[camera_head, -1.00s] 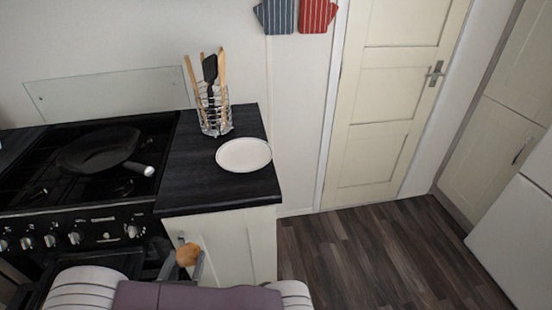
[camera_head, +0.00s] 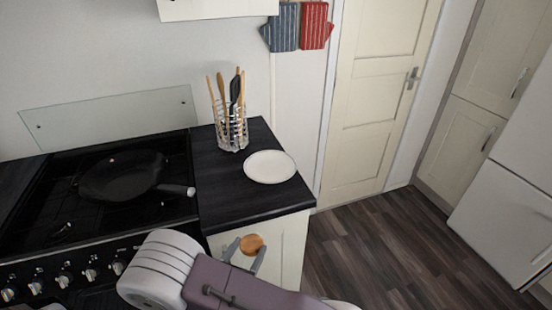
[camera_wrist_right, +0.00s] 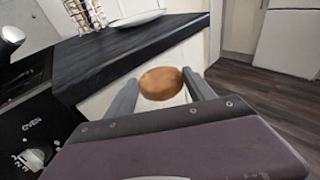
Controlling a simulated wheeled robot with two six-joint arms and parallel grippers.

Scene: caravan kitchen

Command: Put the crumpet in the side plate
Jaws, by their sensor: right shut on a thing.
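The crumpet (camera_head: 251,244) is a small round orange-brown disc. My right gripper (camera_head: 246,250) is shut on it, with one finger on each side, in front of the white cabinet and below the worktop edge. In the right wrist view the crumpet (camera_wrist_right: 161,83) sits between the two grey fingertips (camera_wrist_right: 160,88). The side plate (camera_head: 270,166) is white, round and empty, and lies flat on the black worktop near its right end. In the right wrist view the plate (camera_wrist_right: 137,19) shows edge-on above the worktop. My left gripper is not in view.
A wire utensil holder (camera_head: 231,131) stands just behind and left of the plate. A black frying pan (camera_head: 122,176) sits on the hob to the left. The worktop (camera_head: 240,196) is clear in front of the plate. Open floor (camera_head: 370,240) lies to the right.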

